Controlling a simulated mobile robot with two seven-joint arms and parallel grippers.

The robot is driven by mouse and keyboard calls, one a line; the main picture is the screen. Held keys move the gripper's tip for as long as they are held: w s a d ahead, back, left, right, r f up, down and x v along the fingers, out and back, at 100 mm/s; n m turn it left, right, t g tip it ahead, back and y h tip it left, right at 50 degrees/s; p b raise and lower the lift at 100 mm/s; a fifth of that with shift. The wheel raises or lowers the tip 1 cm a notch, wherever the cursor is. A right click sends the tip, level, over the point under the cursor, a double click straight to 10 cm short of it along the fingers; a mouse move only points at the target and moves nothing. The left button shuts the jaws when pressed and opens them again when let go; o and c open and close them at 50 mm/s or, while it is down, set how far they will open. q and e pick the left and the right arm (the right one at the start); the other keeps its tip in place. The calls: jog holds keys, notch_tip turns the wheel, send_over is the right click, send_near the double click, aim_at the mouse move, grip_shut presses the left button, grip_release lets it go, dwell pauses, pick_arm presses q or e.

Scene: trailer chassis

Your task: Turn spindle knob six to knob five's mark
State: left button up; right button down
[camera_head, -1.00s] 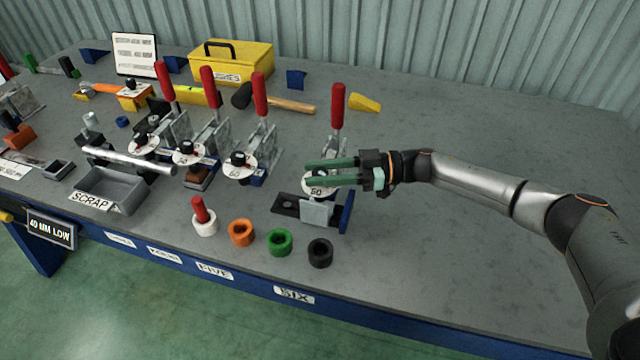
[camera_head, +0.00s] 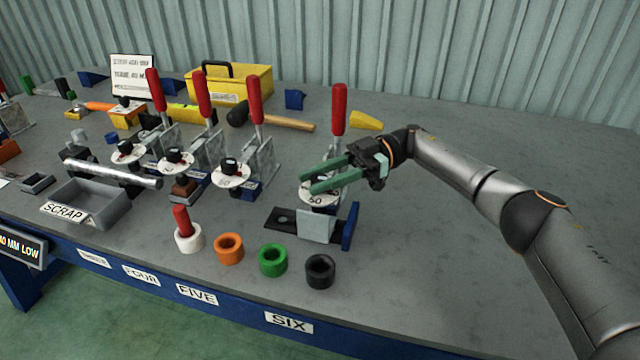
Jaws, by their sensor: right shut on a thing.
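Station six has a white dial (camera_head: 316,197) marked with a 60 or similar number, on a clamp fixture with a raised red handle (camera_head: 339,110). My right gripper (camera_head: 310,179) reaches over this dial from the right, its green fingers shut on knob six. The fingers hide the knob and most of the dial's scale. Knob five (camera_head: 231,165) is a black knob on a white dial (camera_head: 229,178) to the left, with a red mark by it. Its exact reading is too small to tell. My left gripper is not in view.
A row of rings stands in front: white with a red peg (camera_head: 188,240), orange (camera_head: 229,249), green (camera_head: 273,260) and black (camera_head: 320,271). A grey scrap tray (camera_head: 90,203) is at left. A hammer (camera_head: 280,121) lies behind. The bench at right is clear.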

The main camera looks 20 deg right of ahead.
jog(key=shift+a, duration=0.15)
jog(key=c, duration=0.5)
grip_release()
